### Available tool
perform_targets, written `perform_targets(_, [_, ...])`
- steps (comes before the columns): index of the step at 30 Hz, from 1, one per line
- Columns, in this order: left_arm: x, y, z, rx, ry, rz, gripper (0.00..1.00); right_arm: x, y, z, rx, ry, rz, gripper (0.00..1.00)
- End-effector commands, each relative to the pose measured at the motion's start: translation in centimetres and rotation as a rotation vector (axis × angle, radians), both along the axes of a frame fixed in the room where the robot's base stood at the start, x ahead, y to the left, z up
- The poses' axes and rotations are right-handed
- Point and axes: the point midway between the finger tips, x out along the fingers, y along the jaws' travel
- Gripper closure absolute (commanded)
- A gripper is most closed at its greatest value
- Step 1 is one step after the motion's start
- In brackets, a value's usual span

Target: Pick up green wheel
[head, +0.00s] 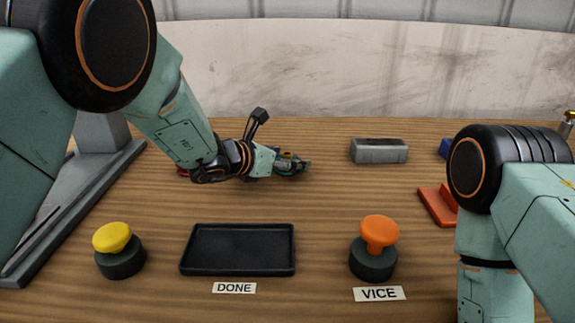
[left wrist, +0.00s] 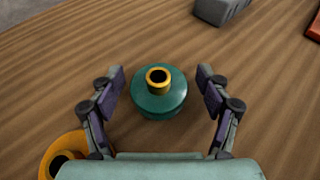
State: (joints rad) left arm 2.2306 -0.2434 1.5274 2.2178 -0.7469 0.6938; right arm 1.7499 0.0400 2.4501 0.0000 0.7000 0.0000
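The green wheel (left wrist: 157,98) lies on the wooden table, a teal-green disc with a yellow hub ring around a dark hole. In the left wrist view it sits between the spread fingers of my left gripper (left wrist: 160,88), with a gap on both sides. In the head view my left gripper (head: 290,165) is low over the table, and the wheel is mostly hidden by its fingers. The left gripper is open. My right arm shows at the right edge of the head view, but its gripper is out of view.
An orange-yellow ring-shaped part (left wrist: 62,157) lies close by my left gripper. A grey block (head: 379,151) stands behind to the right, with an orange-red part (head: 436,207) nearer. In front are a black tray (head: 238,250), a yellow button (head: 113,238) and an orange button (head: 379,232).

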Motion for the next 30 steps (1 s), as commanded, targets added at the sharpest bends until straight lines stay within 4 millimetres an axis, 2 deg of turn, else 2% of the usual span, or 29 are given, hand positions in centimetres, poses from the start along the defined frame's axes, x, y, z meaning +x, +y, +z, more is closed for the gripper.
perform_targets(2, [0.04, 0.05, -0.01, -0.001, 0.001, 0.0, 0.34, 0.02, 0.0, 0.0, 0.0, 0.0, 0.0, 0.6])
perform_targets(25, [0.02, 0.05, 0.04, -0.001, -0.001, 0.0, 0.99, 0.01, 0.0, 0.0, 0.0, 0.0, 0.0, 0.6])
perform_targets(30, [0.11, 0.02, 0.28, -0.002, -0.006, 0.0, 1.0, 0.01, 0.0, 0.0, 0.0, 0.0, 0.0, 0.6])
